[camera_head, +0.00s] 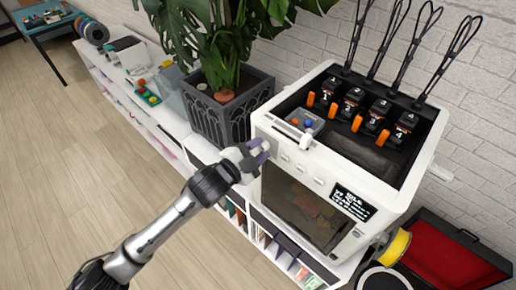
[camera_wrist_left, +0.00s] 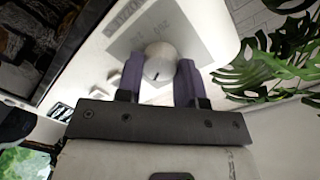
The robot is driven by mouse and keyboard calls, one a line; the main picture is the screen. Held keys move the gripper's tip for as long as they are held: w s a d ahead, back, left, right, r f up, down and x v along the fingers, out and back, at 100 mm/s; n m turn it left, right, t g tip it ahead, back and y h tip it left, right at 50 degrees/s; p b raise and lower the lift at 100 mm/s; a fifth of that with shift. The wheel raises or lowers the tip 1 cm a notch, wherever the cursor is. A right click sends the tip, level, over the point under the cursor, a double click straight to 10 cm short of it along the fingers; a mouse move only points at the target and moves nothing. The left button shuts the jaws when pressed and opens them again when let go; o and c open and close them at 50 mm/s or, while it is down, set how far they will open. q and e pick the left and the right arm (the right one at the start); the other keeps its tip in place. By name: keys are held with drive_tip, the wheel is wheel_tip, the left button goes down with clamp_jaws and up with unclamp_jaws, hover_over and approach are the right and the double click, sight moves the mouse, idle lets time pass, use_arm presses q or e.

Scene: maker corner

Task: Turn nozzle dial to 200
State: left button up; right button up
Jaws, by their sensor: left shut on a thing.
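The white printer (camera_head: 318,165) stands on the white shelf unit, with its front panel facing my left arm. My left gripper (camera_head: 259,154) is at the upper left corner of that panel. In the left wrist view, the round pale nozzle dial (camera_wrist_left: 160,63) sits between the two purple fingers of the gripper (camera_wrist_left: 158,80). The fingers are shut on the dial, one on each side. A short dark mark shows on the dial face. My right gripper is not in view.
A plant in a dark pot (camera_head: 227,112) stands close to the left of the printer. Orange levers (camera_head: 357,123) and black cable loops are on the printer top. A yellow spool (camera_head: 396,246) and an open red-lined case (camera_head: 445,255) lie at the right. The floor at left is clear.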

use_arm(q)
drive_tip(key=shift+m, duration=0.5)
idle(0.3)
drive_tip(key=o, duration=0.9)
drive_tip(key=shift+b+v, duration=1.05)
drive_tip(key=shift+v, duration=5.85)
